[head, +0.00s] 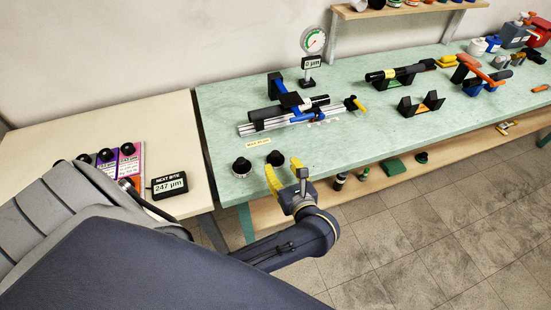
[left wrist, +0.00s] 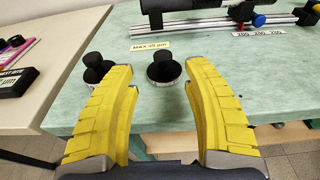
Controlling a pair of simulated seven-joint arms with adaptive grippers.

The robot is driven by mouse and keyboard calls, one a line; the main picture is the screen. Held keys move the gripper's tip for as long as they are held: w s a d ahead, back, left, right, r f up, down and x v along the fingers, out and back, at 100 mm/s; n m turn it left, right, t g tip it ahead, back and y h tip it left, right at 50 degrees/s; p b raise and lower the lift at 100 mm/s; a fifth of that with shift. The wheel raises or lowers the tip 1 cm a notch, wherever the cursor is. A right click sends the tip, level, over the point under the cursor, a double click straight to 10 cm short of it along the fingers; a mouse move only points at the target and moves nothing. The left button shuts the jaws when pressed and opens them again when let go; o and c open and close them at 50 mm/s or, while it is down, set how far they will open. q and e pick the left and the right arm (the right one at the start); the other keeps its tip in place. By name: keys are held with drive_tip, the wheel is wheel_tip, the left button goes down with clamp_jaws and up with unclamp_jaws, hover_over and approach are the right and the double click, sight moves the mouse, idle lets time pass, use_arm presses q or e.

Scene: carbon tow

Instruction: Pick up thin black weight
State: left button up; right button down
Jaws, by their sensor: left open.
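Two small round weights stand on the green bench near its front left corner. In the left wrist view, one weight (left wrist: 164,68) with a black knob and silvery side stands beyond the gap between the fingers, and another dark one (left wrist: 97,66) is partly hidden behind the left finger. Which is thinner I cannot tell surely. My left gripper (head: 284,172) is open and empty, its yellow fingers (left wrist: 158,92) short of the weights. My right gripper is out of view.
A rail fixture (head: 290,116) with a dial gauge (head: 313,40) behind it stands beyond the weights. A yellow label (head: 257,142) lies between. A cream table (head: 90,115) at left holds a display (head: 167,186) and knobbed weights. Black cradles (head: 420,104) stand further right.

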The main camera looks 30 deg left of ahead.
sight(276, 154)
use_arm(q)
drive_tip(key=shift+x, duration=3.6)
drive_tip(key=shift+w+d+r, duration=0.1)
drive_tip(key=shift+w, duration=0.05)
clamp_jaws()
